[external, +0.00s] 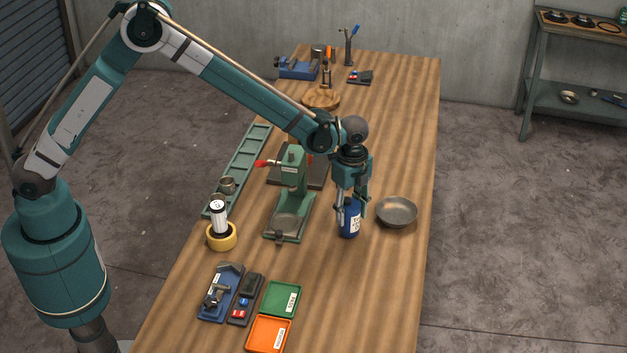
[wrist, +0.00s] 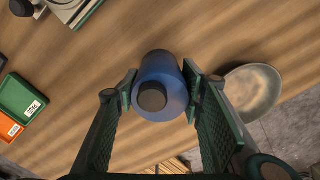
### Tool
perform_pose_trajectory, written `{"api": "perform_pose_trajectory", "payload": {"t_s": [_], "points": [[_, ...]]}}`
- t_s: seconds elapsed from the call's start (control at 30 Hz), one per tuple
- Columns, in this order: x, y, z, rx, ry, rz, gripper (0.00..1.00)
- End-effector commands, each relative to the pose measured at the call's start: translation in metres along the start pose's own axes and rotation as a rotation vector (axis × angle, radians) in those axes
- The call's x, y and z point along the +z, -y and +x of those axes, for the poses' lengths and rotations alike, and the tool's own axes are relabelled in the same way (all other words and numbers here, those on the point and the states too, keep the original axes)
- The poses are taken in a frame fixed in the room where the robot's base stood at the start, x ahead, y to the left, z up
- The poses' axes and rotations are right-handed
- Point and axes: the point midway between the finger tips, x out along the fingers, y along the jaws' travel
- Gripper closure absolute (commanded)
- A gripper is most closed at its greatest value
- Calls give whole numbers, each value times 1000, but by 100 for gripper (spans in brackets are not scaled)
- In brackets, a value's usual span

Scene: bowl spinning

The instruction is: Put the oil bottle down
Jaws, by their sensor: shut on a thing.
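The oil bottle (external: 349,222) is blue with a white label and a dark cap. It is upright on or just above the wooden table (external: 400,140); I cannot tell whether its base touches. My gripper (external: 351,203) points down and is shut on the bottle from both sides. In the wrist view, the bottle (wrist: 160,88) is seen from above, between the two green finger pads of my gripper (wrist: 160,95).
A metal bowl (external: 396,211) stands just right of the bottle. A green press-like stand (external: 289,200) is to the left. Green (external: 283,298) and orange (external: 268,335) trays lie in front. Bare table lies in front of the bottle.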

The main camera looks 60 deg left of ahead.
Motion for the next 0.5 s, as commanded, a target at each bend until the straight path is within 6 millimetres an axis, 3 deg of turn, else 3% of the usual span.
{"api": "perform_pose_trajectory", "payload": {"t_s": [0.5], "points": [[0, 0, 10, 0, 0, 0, 79]]}}
